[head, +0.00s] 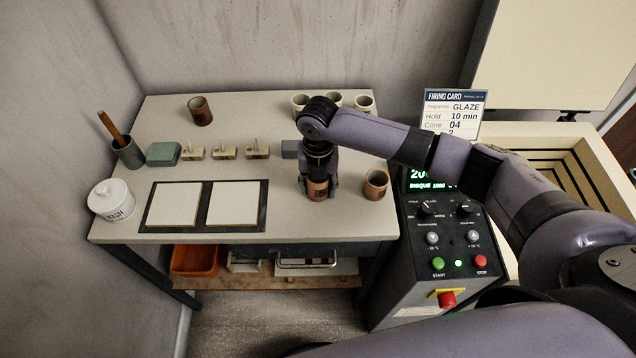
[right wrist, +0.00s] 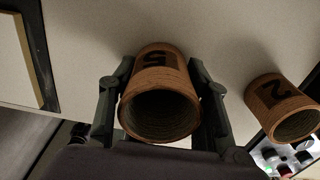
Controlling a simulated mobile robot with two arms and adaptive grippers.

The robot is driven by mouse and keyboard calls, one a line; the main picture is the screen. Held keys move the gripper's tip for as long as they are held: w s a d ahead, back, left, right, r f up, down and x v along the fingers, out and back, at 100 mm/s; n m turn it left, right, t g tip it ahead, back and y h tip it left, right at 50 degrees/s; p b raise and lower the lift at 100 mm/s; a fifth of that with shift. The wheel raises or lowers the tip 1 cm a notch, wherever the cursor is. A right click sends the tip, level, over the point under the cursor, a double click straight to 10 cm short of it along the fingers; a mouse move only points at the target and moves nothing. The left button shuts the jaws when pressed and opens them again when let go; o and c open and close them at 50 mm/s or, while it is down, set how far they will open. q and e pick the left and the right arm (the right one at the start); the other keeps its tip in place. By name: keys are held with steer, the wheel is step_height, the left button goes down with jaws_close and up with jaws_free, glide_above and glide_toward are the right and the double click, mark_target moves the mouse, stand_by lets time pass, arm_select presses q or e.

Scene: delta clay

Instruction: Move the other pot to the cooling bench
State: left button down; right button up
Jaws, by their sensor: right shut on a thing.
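My right gripper (head: 318,188) is over the front right part of the grey-topped table (head: 290,222). It is shut on a brown pot (right wrist: 160,105) with a dark mark like a 5, one finger on each side. I cannot tell whether this pot touches the tabletop. A second brown pot (head: 375,185), marked 2 in the right wrist view (right wrist: 285,105), stands to its right, apart from it. A third brown pot (head: 200,110) stands at the back left of the table. No label shows which surface is the cooling bench. My left gripper is not in view.
Two white tiles (head: 233,203) lie in dark frames at the front. A lidded white jar (head: 110,199), a brush cup (head: 128,152), a green block (head: 163,153) and several pale cups (head: 363,103) stand around. The control box (head: 440,240) is right of the table.

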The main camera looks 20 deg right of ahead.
steer(key=o, duration=1.2)
steer(key=shift+f, duration=0.1)
step_height(320, 180, up, 12)
steer(key=b, duration=0.1)
steer(key=shift+r, duration=0.2)
